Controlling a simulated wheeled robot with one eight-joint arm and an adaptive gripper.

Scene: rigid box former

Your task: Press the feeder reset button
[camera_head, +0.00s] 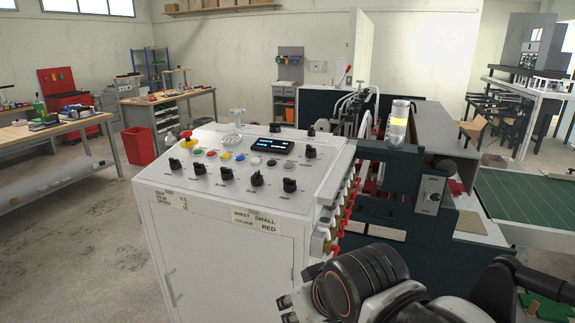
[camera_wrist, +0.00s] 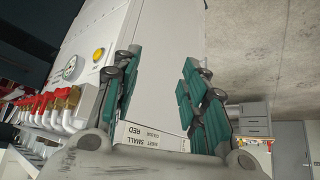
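The control panel (camera_head: 214,180) tops a white cabinet, with a row of small coloured buttons and several black knobs. The wrist view shows a yellow button (camera_wrist: 98,54) beside a round gauge (camera_wrist: 70,67).
A dark display (camera_head: 274,146) stands on the panel. Red-handled valves (camera_head: 344,205) line the cabinet's right side, near my arm. Open floor lies left of the cabinet.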

